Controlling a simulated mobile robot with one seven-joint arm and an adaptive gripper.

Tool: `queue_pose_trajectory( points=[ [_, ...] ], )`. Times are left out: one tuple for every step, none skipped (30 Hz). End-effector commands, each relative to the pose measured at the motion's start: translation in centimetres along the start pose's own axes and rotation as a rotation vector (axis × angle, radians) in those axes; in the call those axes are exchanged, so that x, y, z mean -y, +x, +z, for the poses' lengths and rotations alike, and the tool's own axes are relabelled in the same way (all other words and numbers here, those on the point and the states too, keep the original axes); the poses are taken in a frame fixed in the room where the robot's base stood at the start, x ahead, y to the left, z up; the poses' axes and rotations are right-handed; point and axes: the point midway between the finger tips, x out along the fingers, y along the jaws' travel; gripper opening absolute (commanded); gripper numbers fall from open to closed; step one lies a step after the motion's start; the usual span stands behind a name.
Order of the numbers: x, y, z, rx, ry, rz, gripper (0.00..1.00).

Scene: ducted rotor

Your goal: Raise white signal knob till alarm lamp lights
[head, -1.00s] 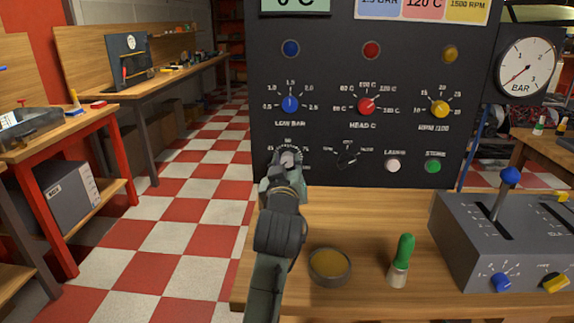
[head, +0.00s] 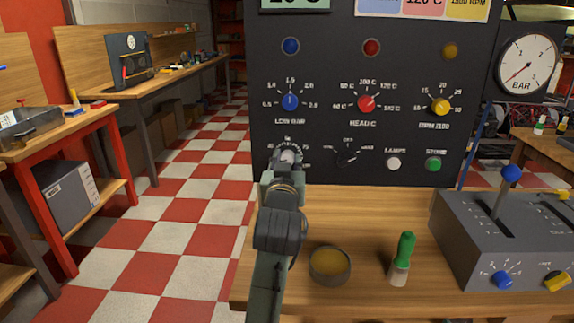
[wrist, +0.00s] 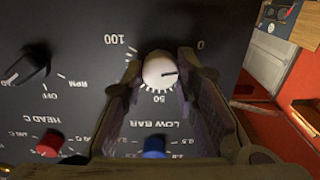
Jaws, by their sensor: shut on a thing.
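The white signal knob (head: 288,156) sits low on the left of the black panel (head: 330,72), mostly hidden behind my gripper (head: 284,168) in the head view. In the wrist view the knob (wrist: 158,70) lies between my fingertips (wrist: 164,75), and my gripper is shut on it. Its dark pointer line points right in that upside-down view, between the 50 and 0 marks. A blue lamp (head: 291,46), a red lamp (head: 371,47) and a yellow lamp (head: 450,51) look dark. Which one is the alarm lamp cannot be told. The cropped green display (head: 295,4) seems to read 20 C.
Beside the knob are a black selector (head: 347,158), a white button (head: 393,163) and a green button (head: 433,163). Blue (head: 290,102), red (head: 366,103) and yellow (head: 440,106) knobs are above. A tin (head: 330,264) and a green-handled brush (head: 403,257) stand on the bench.

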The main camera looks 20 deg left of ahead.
Motion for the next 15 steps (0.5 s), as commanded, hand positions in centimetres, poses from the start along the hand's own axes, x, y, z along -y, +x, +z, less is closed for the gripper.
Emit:
queue_pose_trajectory(
  points=[
    [-0.05,0.01,0.17,0.001,0.042,0.001,0.00],
    [-0.05,0.01,0.17,0.001,0.071,0.001,0.00],
    [-0.01,0.01,0.16,0.001,0.110,0.000,0.00],
    [0.01,0.01,0.15,0.001,0.138,0.000,0.00],
    [0.03,0.01,0.15,0.001,0.167,-0.001,0.00],
    [0.01,0.01,0.15,0.001,0.204,0.000,0.00],
    [0.00,0.01,0.15,0.001,0.233,0.000,0.00],
    [-0.02,0.01,0.15,0.001,0.262,0.000,0.00],
    [-0.02,0.01,0.15,0.001,0.298,0.000,0.00],
    [-0.02,0.01,0.15,0.001,0.326,0.000,0.00],
    [-0.01,0.01,0.14,0.001,0.353,0.000,0.00],
    [0.01,0.01,0.14,0.001,0.388,0.000,0.00],
    [0.02,0.01,0.13,0.000,0.414,-0.001,0.00],
    [0.03,0.01,0.13,0.000,0.439,-0.001,0.00],
    [0.04,0.01,0.13,0.000,0.471,-0.001,0.00]
  ],
)
